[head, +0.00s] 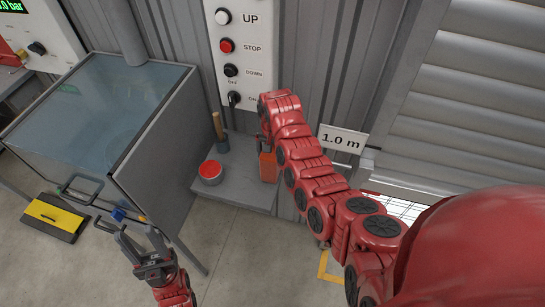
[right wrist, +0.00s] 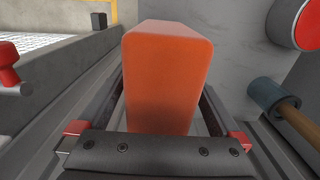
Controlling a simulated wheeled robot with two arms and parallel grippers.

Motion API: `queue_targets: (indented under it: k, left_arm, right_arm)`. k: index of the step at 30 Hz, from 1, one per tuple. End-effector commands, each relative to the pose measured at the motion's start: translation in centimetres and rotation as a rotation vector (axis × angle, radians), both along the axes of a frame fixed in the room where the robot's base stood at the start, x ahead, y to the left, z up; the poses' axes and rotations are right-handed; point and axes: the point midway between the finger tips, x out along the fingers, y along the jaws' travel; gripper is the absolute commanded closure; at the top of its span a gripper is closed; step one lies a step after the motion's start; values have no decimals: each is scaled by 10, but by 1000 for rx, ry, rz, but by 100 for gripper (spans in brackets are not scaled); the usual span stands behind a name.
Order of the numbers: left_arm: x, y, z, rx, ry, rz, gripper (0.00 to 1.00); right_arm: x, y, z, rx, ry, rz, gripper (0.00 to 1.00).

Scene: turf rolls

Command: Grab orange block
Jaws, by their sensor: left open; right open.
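The orange block (head: 268,168) stands on a small grey shelf (head: 240,194) below the button panel. My right gripper (head: 266,145) is at the block's upper part in the head view, partly hidden by its own arm. In the right wrist view the block (right wrist: 165,75) fills the space between the two open fingers (right wrist: 163,95), one on each side. Whether the fingers touch it cannot be told; the block's lower part is hidden behind the gripper body. My left gripper (head: 138,240) is open and empty at the lower left, away from the block.
A red-topped tin (head: 211,171) and a wooden-handled tool (head: 219,130) are left of the block on the shelf. The tool's handle (right wrist: 295,118) is near the right finger in the wrist view. A glass-topped cabinet (head: 100,100) and a yellow-black box (head: 52,216) are at left.

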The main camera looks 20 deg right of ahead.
Motion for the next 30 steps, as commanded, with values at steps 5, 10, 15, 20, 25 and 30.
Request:
queue_targets:
  k: [5, 10, 15, 20, 25, 30]
  left_arm:
    - [0, 0, 0, 0, 0, 0, 50]
    - [0, 0, 0, 0, 0, 0, 50]
    - [0, 0, 0, 0, 0, 0, 50]
    - [0, 0, 0, 0, 0, 0, 50]
    - [0, 0, -2, 0, 0, 0, 50]
    - [0, 0, -9, 0, 0, 0, 50]
  right_arm:
    - [0, 0, 0, -1, -1, 0, 22]
    - [0, 0, 0, 0, -1, 0, 52]
    - [0, 0, 0, 0, -1, 0, 83]
    - [0, 0, 0, 0, -1, 1, 86]
    - [1, 0, 1, 0, -2, 1, 86]
    - [3, 0, 8, 0, -9, 1, 86]
